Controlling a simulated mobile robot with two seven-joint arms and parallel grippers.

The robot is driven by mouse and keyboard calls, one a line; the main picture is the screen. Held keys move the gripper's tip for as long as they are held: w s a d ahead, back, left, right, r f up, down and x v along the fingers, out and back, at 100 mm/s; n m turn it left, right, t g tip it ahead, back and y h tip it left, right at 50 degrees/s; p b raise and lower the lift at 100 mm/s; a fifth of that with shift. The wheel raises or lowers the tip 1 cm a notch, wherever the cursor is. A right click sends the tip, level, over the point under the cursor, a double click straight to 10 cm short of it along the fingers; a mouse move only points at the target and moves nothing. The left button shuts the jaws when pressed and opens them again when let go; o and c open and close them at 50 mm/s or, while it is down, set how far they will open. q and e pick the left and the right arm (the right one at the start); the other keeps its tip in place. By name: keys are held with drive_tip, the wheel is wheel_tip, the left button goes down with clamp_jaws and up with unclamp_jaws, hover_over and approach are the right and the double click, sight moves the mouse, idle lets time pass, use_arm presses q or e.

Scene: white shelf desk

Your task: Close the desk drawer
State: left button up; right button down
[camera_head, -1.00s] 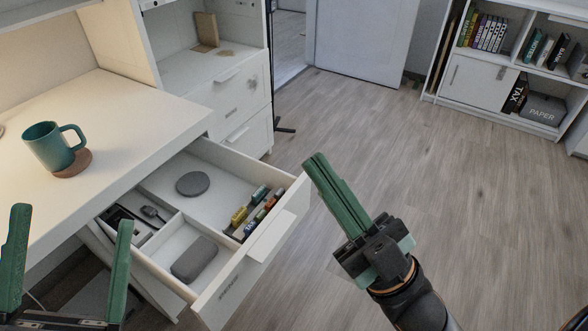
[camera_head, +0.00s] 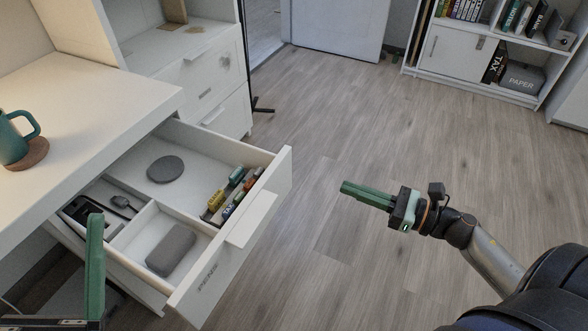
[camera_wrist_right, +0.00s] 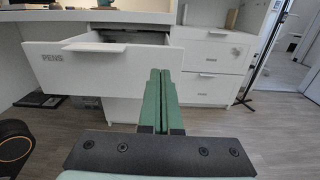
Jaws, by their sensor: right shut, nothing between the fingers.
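The desk drawer (camera_head: 205,278) stands pulled out from the white desk (camera_head: 95,115). It holds a grey round disc, a grey case, several coloured marker-like items and a dark phone-like item with a plug. Its front, marked PENS, also shows in the right wrist view (camera_wrist_right: 60,76), with a ledge-like handle (camera_head: 251,219). My right gripper (camera_head: 343,188) is shut and empty, in the air to the right of the drawer front, apart from it, fingers pointing toward it. My left gripper shows only one green finger (camera_head: 95,262) at the lower left, near the drawer's side; its other finger is out of view.
A teal mug (camera_head: 14,140) sits on a wooden coaster (camera_head: 28,154) on the desk. A white cabinet (camera_head: 208,88) stands behind the drawer. A bookshelf (camera_head: 455,55) is at the back right. The floor right of the drawer is clear.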

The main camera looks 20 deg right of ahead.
use_arm(q)
drive_tip(key=shift+f+b, duration=0.65)
drive_tip(key=shift+f, duration=0.05)
use_arm(e)
approach(281, 163)
drive_tip(key=x, duration=0.7)
drive_tip(key=shift+r, duration=0.1)
